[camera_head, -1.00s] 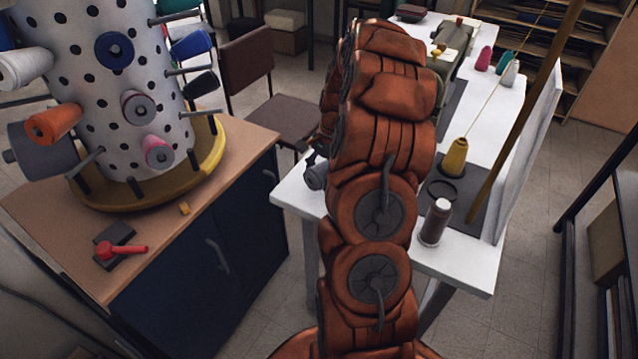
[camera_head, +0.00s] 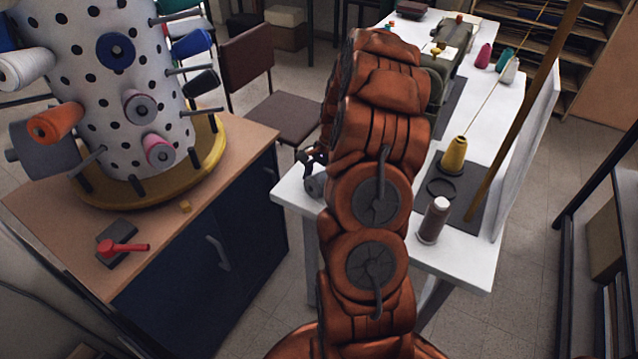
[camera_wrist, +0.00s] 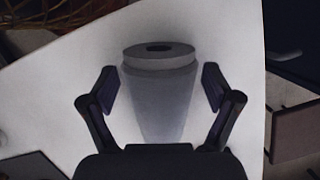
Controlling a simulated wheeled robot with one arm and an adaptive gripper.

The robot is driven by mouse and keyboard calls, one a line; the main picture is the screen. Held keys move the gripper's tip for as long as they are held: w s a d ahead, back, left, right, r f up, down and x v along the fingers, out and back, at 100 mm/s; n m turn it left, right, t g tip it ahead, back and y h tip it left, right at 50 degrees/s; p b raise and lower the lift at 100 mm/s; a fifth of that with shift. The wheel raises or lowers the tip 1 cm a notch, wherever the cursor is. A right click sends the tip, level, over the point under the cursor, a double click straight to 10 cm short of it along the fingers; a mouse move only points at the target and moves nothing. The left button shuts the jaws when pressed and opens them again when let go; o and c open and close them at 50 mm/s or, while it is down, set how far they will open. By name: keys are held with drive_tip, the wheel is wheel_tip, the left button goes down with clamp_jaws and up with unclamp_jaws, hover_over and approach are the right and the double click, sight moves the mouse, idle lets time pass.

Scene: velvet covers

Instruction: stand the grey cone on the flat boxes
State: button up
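The grey cone (camera_wrist: 158,95) is on the white table (camera_wrist: 55,100) in the wrist view, with its wide, holed end toward the top of the picture and its body tapering downward. In the head view only a grey part of it (camera_head: 315,186) shows at the table's left edge, beside my arm. My gripper (camera_wrist: 162,85) is open, with one dark finger on each side of the cone and visible gaps. In the head view my gripper (camera_head: 311,158) is mostly hidden behind my arm. I cannot clearly identify the flat boxes.
A brown bottle-like spool (camera_head: 434,220), a yellow cone (camera_head: 454,156) and a slanted wooden bar (camera_head: 527,110) are on the table right of my arm. A chair (camera_head: 285,110) stands behind-left. A cabinet (camera_head: 215,250) with a spool drum (camera_head: 100,90) is at left.

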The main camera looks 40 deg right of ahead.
drive_tip(key=b+v, duration=0.2)
drive_tip(key=v, duration=0.8)
drive_tip(key=shift+d+r, duration=0.1)
drive_tip(key=shift+r, duration=0.05)
drive_tip(key=shift+b+v, duration=0.4)
drive_tip(key=shift+v, duration=0.6)
